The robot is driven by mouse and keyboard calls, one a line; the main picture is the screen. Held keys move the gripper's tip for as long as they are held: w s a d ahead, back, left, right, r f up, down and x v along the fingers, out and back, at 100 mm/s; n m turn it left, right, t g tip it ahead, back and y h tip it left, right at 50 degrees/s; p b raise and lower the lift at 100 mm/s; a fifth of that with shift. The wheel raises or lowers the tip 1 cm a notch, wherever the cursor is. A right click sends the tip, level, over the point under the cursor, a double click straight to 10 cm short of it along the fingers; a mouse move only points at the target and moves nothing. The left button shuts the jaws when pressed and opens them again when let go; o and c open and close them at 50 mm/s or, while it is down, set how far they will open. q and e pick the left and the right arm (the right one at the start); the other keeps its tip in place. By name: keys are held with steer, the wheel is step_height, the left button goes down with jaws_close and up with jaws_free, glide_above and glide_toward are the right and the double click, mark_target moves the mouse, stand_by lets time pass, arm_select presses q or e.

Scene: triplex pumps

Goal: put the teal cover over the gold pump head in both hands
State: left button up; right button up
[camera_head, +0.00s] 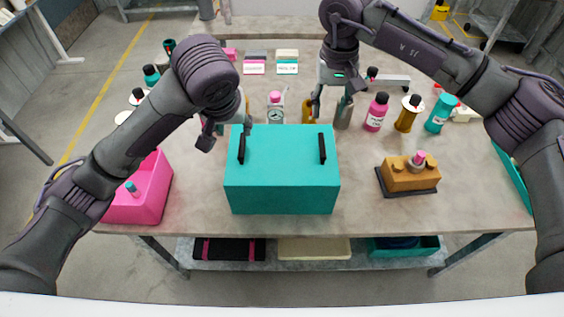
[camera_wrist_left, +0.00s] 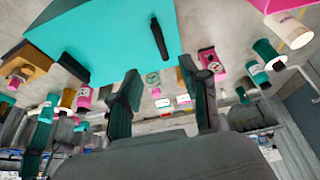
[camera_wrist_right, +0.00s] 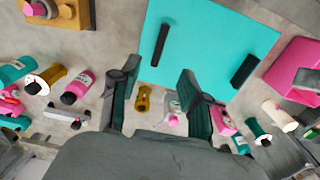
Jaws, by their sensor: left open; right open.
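The teal cover (camera_head: 282,186) is a box with two upright black handles on its top, at left (camera_head: 242,148) and right (camera_head: 322,148). It sits at the table's front middle. The gold pump head (camera_head: 408,178), with a pink cap, sits on a dark plate to its right, uncovered; it also shows in the right wrist view (camera_wrist_right: 66,14). My left gripper (camera_head: 226,128) is open and empty near the cover's back left. My right gripper (camera_head: 330,104) is open and empty behind its right handle. In both wrist views the handles lie beyond the fingertips, untouched.
A pink bin (camera_head: 150,192) stands left of the cover. Behind it are a gauge (camera_head: 275,115), a pink bottle (camera_head: 376,112), a gold cylinder (camera_head: 408,114) and a teal bottle (camera_head: 440,114). Bare table lies between the cover and the pump head.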

mark_target(242, 145)
arm_select(q)
steer(key=x, duration=1.3)
steer(key=shift+w+a, duration=0.15)
steer(key=shift+w, duration=0.05)
arm_select(e)
steer(key=f, duration=1.3)
steer(key=shift+w, duration=0.4)
arm_select(q)
steer(key=shift+w+f, duration=0.1)
steer(key=shift+f, duration=0.35)
arm_select(e)
steer(key=shift+s+f, duration=0.1)
steer(key=shift+f, duration=0.35)
arm_select(q)
jaws_close()
arm_select(e)
jaws_close()
